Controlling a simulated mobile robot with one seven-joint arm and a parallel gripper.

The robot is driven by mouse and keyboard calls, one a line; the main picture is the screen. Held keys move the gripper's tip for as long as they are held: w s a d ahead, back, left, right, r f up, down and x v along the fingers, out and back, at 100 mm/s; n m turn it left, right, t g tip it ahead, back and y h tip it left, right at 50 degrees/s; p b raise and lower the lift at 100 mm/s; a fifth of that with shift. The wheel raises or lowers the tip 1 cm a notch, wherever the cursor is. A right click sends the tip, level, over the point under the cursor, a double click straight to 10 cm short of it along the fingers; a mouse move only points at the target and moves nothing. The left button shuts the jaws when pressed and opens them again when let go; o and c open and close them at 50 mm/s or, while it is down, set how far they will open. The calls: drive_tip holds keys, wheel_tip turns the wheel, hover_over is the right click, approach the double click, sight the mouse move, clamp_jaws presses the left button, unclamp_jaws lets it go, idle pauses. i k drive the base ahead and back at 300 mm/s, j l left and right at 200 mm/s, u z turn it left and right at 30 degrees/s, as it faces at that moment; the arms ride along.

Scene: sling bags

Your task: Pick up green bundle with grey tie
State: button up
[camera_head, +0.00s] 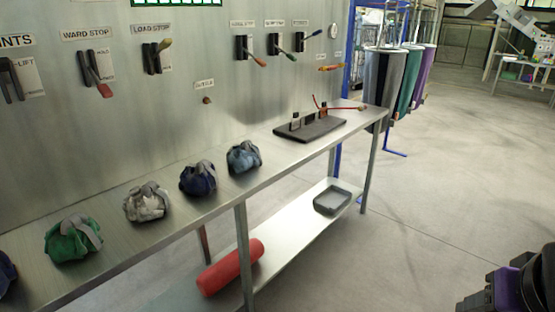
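The green bundle (66,243) sits on the metal table at the lower left, with a grey tie (91,232) across its upper right side. It stands apart from the bundles around it. My gripper's fingers do not show in this view. A dark and purple part at the lower right corner looks like part of my own arm, well away from the green bundle.
Along the metal table (206,218) stand a whitish-grey bundle (142,207), a dark blue bundle (196,182) and a lighter blue bundle (242,160). A purple bundle (5,274) is cut off at left. A black tray (310,128) lies farther along. Handles project from the wall behind. Floor at right is clear.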

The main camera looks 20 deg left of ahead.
sight(77, 235)
drive_tip(key=u, duration=2.45)
drive_tip(key=i+j, duration=0.1)
drive_tip(key=i, duration=0.15)
